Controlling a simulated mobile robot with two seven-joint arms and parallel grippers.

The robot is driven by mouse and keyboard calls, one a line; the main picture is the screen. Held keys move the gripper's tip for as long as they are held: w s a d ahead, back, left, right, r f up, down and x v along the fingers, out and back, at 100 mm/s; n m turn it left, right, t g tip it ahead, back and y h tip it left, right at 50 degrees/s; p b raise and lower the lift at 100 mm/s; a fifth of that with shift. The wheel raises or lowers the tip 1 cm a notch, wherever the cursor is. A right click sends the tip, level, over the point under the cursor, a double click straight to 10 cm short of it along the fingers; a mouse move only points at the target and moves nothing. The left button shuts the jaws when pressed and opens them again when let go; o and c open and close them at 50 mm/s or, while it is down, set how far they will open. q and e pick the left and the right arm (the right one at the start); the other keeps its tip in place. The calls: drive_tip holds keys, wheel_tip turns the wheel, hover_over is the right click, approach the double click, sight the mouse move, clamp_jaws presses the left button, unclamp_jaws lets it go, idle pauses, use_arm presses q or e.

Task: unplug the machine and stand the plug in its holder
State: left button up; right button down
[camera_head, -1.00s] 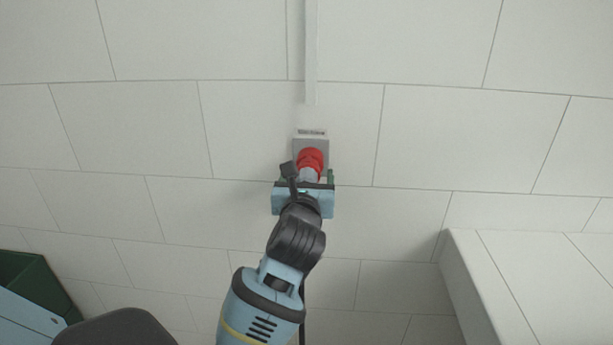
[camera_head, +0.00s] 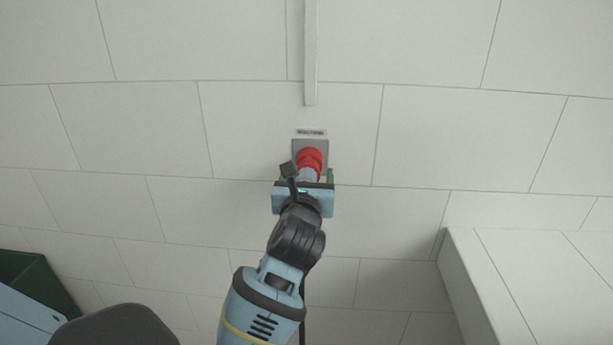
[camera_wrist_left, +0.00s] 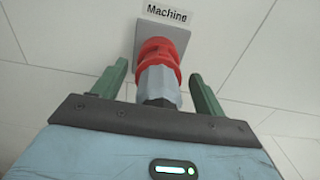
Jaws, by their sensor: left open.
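The plug (camera_wrist_left: 157,83), grey with a red front, sits at the red socket (camera_wrist_left: 158,51) on a grey wall plate (camera_wrist_left: 176,37) labelled "Machine". In the head view the red socket (camera_head: 309,159) is on the tiled wall, with the plug's grey body (camera_head: 308,175) below it. My left gripper (camera_wrist_left: 160,85) is open, its two green fingers on either side of the plug with a gap on each side. In the head view the left gripper (camera_head: 308,178) partly covers the plug. The plug's holder is not in view. My right gripper is not in view.
A thin conduit (camera_head: 311,60) runs down the wall above the plate. A pale block or ledge (camera_head: 500,270) juts out at the lower right. A dark green box-like thing (camera_head: 35,280) is at the lower left. The wall beside the socket is clear.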

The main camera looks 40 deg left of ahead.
use_arm(q)
drive_tip(key=shift+a+r, duration=0.4)
drive_tip(key=shift+r, duration=0.05)
drive_tip(key=shift+w, duration=0.1)
drive_tip(key=c, duration=1.3)
drive_tip(key=shift+s+d+f+p, duration=0.25)
drive_tip(key=shift+d+f+p, duration=0.05)
drive_tip(key=shift+f, duration=0.1)
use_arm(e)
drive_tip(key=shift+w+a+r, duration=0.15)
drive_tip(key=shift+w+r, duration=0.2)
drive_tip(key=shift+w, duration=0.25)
use_arm(q)
drive_tip(key=shift+s+f, duration=0.1)
drive_tip(key=shift+p+v, duration=0.5)
drive_tip(key=shift+v, duration=1.6)
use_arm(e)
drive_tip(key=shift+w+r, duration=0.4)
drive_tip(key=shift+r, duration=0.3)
use_arm(q)
drive_tip(key=shift+d, duration=0.1)
